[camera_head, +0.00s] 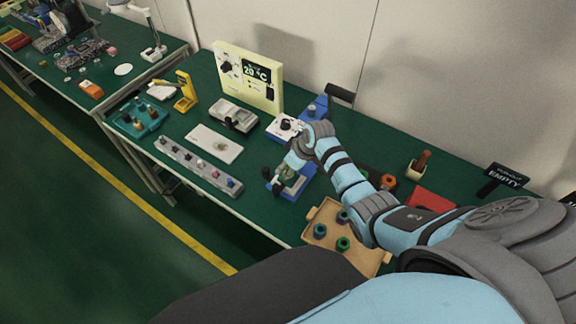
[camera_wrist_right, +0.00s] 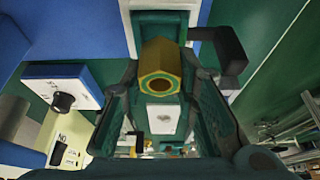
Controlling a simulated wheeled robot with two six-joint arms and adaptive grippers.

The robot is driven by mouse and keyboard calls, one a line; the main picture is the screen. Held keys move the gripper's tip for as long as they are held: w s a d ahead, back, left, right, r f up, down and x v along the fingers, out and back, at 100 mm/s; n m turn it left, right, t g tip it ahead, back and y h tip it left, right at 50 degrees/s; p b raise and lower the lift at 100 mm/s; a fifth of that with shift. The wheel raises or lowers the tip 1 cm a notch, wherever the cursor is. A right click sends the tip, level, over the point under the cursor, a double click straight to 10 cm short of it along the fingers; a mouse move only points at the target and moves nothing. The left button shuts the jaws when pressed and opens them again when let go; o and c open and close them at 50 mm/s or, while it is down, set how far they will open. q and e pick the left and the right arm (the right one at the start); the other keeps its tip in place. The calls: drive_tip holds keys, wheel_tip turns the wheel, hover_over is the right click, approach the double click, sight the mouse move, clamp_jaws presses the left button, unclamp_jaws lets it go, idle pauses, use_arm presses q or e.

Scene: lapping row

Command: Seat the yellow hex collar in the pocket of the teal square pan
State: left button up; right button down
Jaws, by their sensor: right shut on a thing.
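The yellow hex collar (camera_wrist_right: 159,68) shows end-on in the right wrist view, with its round bore facing the camera. My right gripper (camera_wrist_right: 160,88) is shut on it, one dark green finger on each side. In the head view my right gripper (camera_head: 286,173) is over a blue fixture (camera_head: 302,185) near the table's front edge; the collar is too small to make out there. A teal tray (camera_head: 150,127) with small parts in it lies at the left end of this table; I cannot tell whether it is the square pan. My left gripper is not in view.
A grey strip (camera_head: 198,167) with several small parts and a white plate (camera_head: 222,150) lie left of the gripper. A blue box with a knob (camera_head: 279,127) and a cream display panel (camera_head: 246,82) stand behind.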

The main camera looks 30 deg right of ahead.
use_arm(q)
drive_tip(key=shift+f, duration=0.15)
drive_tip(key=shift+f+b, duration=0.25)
drive_tip(key=shift+b, duration=0.15)
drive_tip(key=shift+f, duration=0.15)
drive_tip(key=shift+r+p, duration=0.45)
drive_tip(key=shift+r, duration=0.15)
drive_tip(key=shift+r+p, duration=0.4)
idle(1.0)
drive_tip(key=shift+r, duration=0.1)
idle(0.4)
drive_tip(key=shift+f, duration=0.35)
